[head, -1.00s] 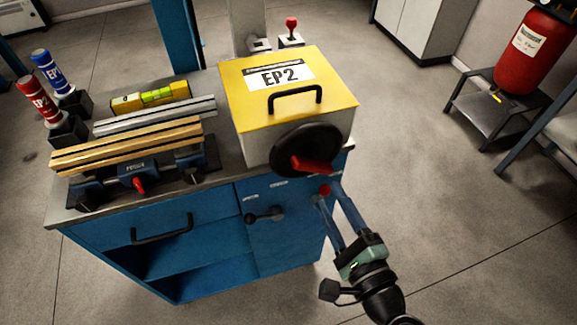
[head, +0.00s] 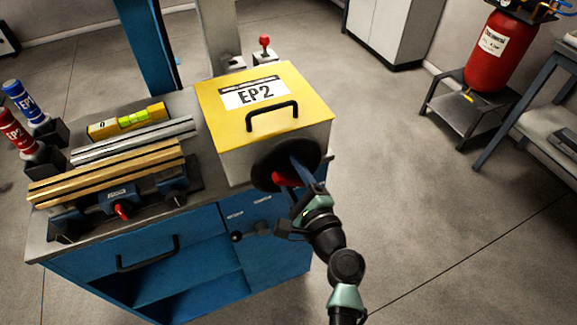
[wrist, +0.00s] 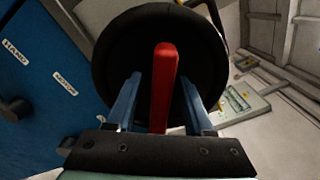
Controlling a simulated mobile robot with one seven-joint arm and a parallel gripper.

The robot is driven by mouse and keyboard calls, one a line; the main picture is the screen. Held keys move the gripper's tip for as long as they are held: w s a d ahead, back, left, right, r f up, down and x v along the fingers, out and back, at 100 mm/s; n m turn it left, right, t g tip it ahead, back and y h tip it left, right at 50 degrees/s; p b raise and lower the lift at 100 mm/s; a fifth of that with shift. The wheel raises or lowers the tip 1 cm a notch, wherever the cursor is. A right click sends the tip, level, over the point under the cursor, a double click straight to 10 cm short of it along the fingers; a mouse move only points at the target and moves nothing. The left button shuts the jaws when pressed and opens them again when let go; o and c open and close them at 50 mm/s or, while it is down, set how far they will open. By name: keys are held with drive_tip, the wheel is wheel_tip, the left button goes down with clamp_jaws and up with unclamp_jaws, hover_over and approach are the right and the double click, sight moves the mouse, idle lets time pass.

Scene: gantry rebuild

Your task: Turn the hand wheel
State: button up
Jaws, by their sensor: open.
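The hand wheel (head: 263,172) is a black disc on the front of a grey box with a yellow lid marked EP2 (head: 215,100). A red handle bar (head: 283,179) crosses the wheel's face. In the wrist view the wheel (wrist: 115,55) fills the upper middle and the red bar (wrist: 163,85) stands upright on it. My gripper (wrist: 158,95) has its two blue fingers open, one on each side of the red bar, with visible gaps. In the head view my gripper (head: 297,172) is at the wheel and partly hides it.
The box stands on a blue cabinet (head: 150,243) with a black lever (head: 250,232) on its front. Floor right of the cabinet is clear.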

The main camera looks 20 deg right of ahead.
drive_tip(key=shift+w, duration=0.1)
clamp_jaws()
idle(1.4)
